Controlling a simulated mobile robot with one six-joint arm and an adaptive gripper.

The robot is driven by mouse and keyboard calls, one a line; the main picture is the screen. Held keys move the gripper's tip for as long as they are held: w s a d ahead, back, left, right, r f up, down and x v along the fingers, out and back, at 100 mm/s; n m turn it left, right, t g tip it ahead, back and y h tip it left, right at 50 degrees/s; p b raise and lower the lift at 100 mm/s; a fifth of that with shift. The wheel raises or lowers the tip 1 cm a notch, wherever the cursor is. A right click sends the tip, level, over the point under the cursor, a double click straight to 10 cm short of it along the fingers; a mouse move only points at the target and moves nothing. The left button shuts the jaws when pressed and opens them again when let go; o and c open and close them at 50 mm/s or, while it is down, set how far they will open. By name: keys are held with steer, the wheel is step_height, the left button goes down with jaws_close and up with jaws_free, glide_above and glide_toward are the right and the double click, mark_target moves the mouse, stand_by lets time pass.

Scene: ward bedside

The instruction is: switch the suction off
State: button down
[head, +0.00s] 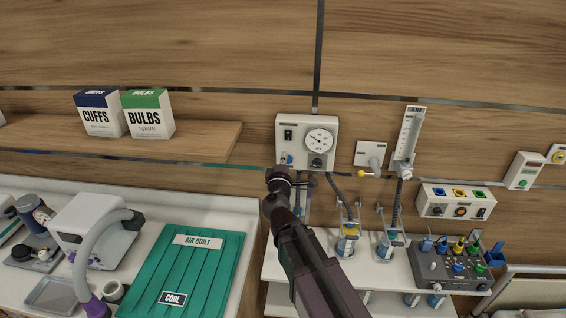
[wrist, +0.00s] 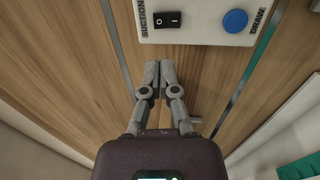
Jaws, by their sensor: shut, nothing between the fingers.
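The suction unit (head: 307,131) is a white wall box with a round gauge (head: 320,140) and a black rocker switch (head: 288,134). The wrist view shows part of its white panel (wrist: 200,35), labelled SUCTION beside the rocker (wrist: 167,20), which is marked O and I. I cannot tell which side is pressed in. A blue DRAW button (wrist: 235,20) sits right of the rocker there. My gripper (wrist: 159,68) is shut and empty, its fingertips just short of the panel's edge in the picture, below the rocker. In the head view my arm's end covers the area under the unit.
An air flowmeter (head: 408,140) and a white wall outlet (head: 371,153) are right of the unit. Hoses and jars (head: 346,240) hang below. A control box (head: 458,202) is farther right. A shelf (head: 190,143) with CUFFS and BULBS boxes is left. A green AIR QUILT pack (head: 190,270) lies lower left.

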mark_target(288, 133)
steer(key=w, duration=0.7)
steer(key=w+r+p, duration=0.1)
steer(key=w, duration=0.2)
steer(key=shift+w+d+r, duration=0.1)
steer(key=shift+w+d, duration=0.1)
steer(key=shift+w+r, duration=0.1)
steer(key=shift+w, duration=0.1)
steer(key=shift+s, duration=0.1)
stand_by(0.3)
steer(key=shift+s+p, duration=0.3)
steer(key=shift+s, duration=0.25)
steer(key=s+r+p, duration=0.1)
steer(key=s, duration=1.1)
steer(key=shift+s+a+r, duration=0.2)
steer(key=shift+s+r, duration=0.2)
